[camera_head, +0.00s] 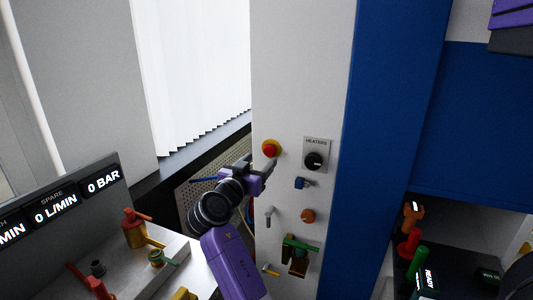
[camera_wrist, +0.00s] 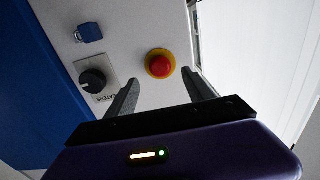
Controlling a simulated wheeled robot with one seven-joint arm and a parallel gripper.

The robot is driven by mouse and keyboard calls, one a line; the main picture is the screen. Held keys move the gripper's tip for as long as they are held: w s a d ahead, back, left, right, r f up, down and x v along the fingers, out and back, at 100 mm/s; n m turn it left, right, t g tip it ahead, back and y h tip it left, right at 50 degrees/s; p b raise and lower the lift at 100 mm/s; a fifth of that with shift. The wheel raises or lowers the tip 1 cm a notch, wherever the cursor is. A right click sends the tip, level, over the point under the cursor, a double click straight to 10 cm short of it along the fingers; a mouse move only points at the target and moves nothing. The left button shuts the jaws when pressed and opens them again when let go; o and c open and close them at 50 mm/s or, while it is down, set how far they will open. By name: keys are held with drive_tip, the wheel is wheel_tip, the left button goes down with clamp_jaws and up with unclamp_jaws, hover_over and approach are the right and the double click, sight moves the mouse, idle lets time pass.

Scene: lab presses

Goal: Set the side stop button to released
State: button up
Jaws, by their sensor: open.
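The side stop button (camera_head: 269,149) is a red mushroom knob on a yellow ring, high on the white side panel (camera_head: 290,70). In the wrist view the button (camera_wrist: 160,64) lies ahead of the fingers, near the gap between them and closer to the right finger. My gripper (camera_head: 256,170) is just below the button in the head view. Its two dark fingers are spread with nothing between them; in the wrist view my gripper (camera_wrist: 162,90) is apart from the button. I cannot tell from these frames whether the button is pressed in or out.
Right of the button is a black rotary knob (camera_head: 313,160) on a plate marked HEATERS. Below are a blue switch (camera_head: 301,183), an orange knob (camera_head: 308,216) and a green-handled part (camera_head: 298,245). A bench (camera_head: 190,270) with valves and displays stands at lower left. A blue column (camera_head: 385,130) borders the panel.

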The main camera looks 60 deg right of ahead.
sight(268, 152)
drive_tip(key=d, duration=0.2)
drive_tip(key=d+p, duration=0.1)
drive_tip(key=d, duration=0.3)
drive_tip(key=shift+w, duration=0.25)
clamp_jaws()
